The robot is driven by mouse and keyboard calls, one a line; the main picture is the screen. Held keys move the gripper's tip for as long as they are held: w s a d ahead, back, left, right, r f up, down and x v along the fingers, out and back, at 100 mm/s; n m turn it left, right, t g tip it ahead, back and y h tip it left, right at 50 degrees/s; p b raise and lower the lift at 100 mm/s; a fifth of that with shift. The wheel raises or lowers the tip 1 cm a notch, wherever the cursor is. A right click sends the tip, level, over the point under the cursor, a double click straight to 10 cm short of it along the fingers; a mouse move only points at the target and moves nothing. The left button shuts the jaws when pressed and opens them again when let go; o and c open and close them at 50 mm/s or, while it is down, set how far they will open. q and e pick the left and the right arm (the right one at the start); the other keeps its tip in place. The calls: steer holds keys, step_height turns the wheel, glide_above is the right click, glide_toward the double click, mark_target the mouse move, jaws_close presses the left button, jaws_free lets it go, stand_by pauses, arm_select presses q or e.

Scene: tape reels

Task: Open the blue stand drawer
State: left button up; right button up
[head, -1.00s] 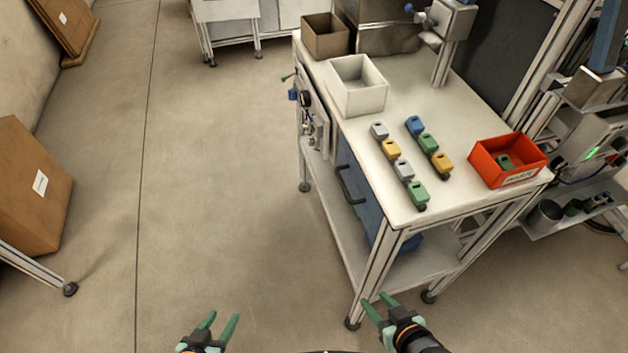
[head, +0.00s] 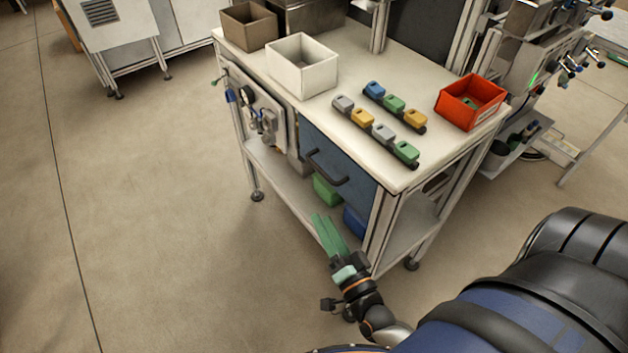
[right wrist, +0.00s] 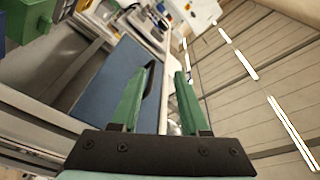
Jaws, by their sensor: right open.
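The blue drawer (head: 318,157) is set under the right part of the white workbench top, and its front looks flush with the frame. A dark bar handle (head: 327,168) runs across the front. My right gripper (head: 328,234) is in front of and below the drawer, apart from the handle. In the right wrist view my right gripper (right wrist: 158,92) is open and empty, with green fingers. The blue drawer front (right wrist: 112,88) shows there behind the left finger, with the dark handle (right wrist: 149,80) partly hidden by it. My left gripper is out of view.
On the bench (head: 392,176) stand a white bin (head: 302,75), a brown bin (head: 249,30), a red bin (head: 462,110) and two rows of coloured blocks. Green (head: 325,190) and blue bins sit on the lower shelf. The floor to the left is clear.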

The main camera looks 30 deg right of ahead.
mark_target(321, 169)
steer(key=w+d+r+m+h, duration=0.1)
steer(key=w+d, duration=0.1)
steer(key=w, duration=0.1)
steer(key=w+d+r+m+h, duration=0.1)
steer(key=w+d, duration=0.1)
steer(key=w, duration=0.2)
steer(key=w+d+r+m, duration=0.1)
steer(key=w+d, duration=0.1)
steer(key=w, duration=0.2)
steer(key=shift+w+r+t+h, duration=0.1)
steer(key=shift+w+t+h, duration=0.1)
steer(key=shift+t+h, duration=0.2)
steer(key=shift+c, duration=0.4)
jaws_close()
stand_by(0.7)
